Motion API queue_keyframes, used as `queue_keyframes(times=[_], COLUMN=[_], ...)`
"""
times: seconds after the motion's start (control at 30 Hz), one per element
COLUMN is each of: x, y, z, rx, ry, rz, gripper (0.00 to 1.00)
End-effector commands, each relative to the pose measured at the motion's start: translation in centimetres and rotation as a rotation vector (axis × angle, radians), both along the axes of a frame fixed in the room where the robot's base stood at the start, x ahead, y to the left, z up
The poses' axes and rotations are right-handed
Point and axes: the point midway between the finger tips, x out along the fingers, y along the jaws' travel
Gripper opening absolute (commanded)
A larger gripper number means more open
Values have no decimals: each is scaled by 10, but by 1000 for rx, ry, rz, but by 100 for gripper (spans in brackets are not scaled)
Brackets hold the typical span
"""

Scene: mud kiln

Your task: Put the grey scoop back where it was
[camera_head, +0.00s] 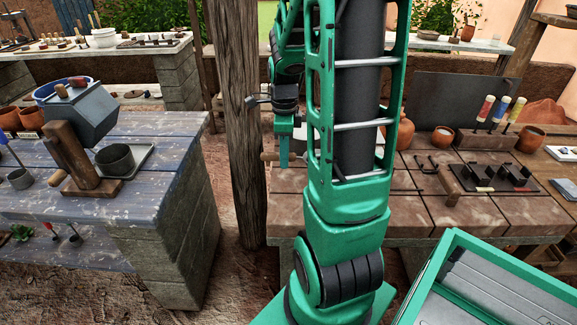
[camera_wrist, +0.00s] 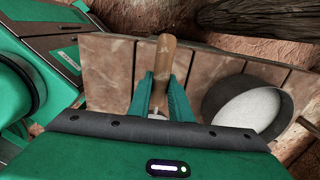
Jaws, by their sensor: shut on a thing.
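My gripper (camera_head: 284,160) is over the left end of the tiled bench (camera_head: 420,208). It is shut on a wooden handle, seen in the wrist view (camera_wrist: 164,60) between the two green fingers. In the head view the handle sticks out to the left of the fingers. I take it for the grey scoop's handle. The scoop's grey part is hidden by my gripper and arm. I cannot tell whether the scoop touches the bench.
A dark grey pot of white material (camera_wrist: 250,106) stands close beside my gripper. A wooden post (camera_head: 235,130) rises just left of the bench. A dark tool block (camera_head: 490,176) and several colored-handled tools stand at the right. The bench front is mostly clear.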

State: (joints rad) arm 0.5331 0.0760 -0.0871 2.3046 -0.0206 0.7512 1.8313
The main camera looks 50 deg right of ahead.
Motion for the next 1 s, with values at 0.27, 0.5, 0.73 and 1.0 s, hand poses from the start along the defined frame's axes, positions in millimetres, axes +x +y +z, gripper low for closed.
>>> queue_keyframes(times=[0.27,0.5,0.73,1.0], x=[7,6,7,7], y=[-33,-34,-35,-34], z=[-20,-45,-61,-62], rx=[1,2,0,0], ry=[-1,2,-1,-1], rz=[1,1,0,1], gripper=[0,0,0,0])
